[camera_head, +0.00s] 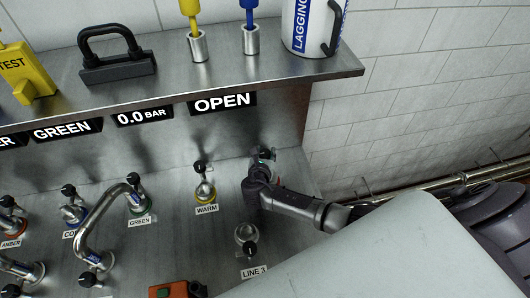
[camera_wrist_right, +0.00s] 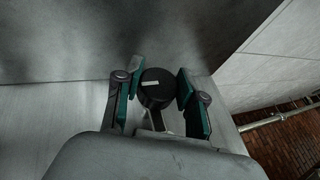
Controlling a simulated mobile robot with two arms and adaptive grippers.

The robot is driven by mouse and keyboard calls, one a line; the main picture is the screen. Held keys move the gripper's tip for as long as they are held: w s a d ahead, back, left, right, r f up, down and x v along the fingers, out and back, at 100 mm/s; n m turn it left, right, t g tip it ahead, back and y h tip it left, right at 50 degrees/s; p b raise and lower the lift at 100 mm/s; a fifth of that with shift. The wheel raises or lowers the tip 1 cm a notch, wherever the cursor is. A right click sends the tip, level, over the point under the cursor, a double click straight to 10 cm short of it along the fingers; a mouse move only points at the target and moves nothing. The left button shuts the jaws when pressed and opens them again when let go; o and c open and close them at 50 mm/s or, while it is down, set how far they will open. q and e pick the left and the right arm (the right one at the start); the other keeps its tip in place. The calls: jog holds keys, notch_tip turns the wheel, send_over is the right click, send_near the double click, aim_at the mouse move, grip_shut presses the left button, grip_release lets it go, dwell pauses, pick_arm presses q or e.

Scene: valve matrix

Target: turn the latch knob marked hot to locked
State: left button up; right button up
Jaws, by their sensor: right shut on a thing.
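My right gripper (camera_head: 262,167) reaches in from the right to the panel's right end in the head view and hides most of a knob (camera_head: 266,154) there. In the wrist view this knob (camera_wrist_right: 157,89) is black and round with a white mark on its face. It sits between the teal pads of my right gripper (camera_wrist_right: 160,86), which is shut on it. No label reading hot shows; the arm covers the area below the knob. My left gripper is not in view.
Left of the gripper is the WARM valve (camera_head: 204,188); the LINE 3 valve (camera_head: 247,240) is below, close to my arm. A steel shelf (camera_head: 290,72) overhangs above, with a sign (camera_head: 222,103) reading OPEN.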

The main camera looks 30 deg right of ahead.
jog(key=shift+m+h, duration=0.3)
jog(key=shift+h, duration=0.1)
jog(key=o, duration=0.9)
jog(key=shift+s+a, duration=0.1)
jog(key=v, duration=1.1)
jog(key=shift+s+a+r, duration=0.1)
jog(key=shift+a+r, duration=0.05)
jog(key=shift+r, duration=0.25)
jog(key=shift+s+a+f, duration=0.1)
